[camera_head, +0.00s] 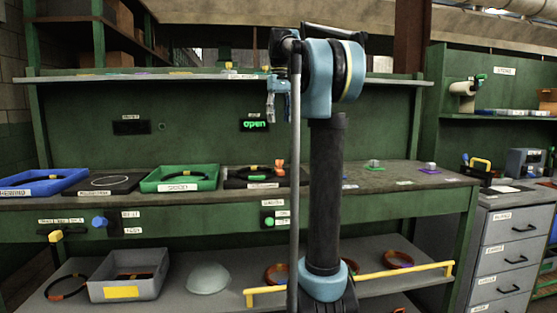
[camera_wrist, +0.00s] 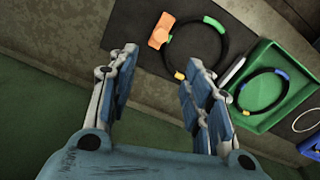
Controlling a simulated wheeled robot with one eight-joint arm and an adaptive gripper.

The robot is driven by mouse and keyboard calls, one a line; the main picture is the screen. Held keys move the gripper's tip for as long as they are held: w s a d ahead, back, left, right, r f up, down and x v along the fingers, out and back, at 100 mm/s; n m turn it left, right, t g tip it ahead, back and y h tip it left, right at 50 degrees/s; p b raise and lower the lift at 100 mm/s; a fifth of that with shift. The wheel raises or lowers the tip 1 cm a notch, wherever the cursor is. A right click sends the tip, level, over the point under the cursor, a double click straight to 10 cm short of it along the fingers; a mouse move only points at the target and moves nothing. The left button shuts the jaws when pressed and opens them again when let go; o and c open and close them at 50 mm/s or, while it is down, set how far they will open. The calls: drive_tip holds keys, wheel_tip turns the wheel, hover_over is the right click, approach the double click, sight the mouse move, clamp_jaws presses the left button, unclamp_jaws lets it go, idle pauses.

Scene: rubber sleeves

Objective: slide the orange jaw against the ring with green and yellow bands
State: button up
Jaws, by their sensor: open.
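The orange jaw (camera_wrist: 158,36) is a small block on a dark plate, at the upper middle of the wrist view; it shows in the head view (camera_head: 280,168) too. The black ring (camera_wrist: 225,50) lies on the same plate, with a green band (camera_wrist: 213,23) and a yellow band (camera_wrist: 180,75). The jaw is at the ring's edge; I cannot tell whether they touch. My gripper (camera_wrist: 155,75) is open and empty, its fingers well apart. In the head view my gripper (camera_head: 278,103) hangs above the bench, and my arm partly hides the plate's right side.
A green tray (camera_head: 214,184) with another banded ring stands left of the dark plate (camera_head: 236,183). Farther left are a dark mat (camera_head: 78,190) and a blue tray (camera_head: 80,174). A lit "open" sign (camera_head: 255,125) is on the back panel. A shelf edge (camera_head: 130,78) runs above.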

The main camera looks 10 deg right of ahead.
sight(279, 167)
wheel_tip(279, 167, down, 16)
drive_tip(key=shift+f, duration=0.2)
idle(0.4)
drive_tip(key=shift+a, duration=0.1)
clamp_jaws()
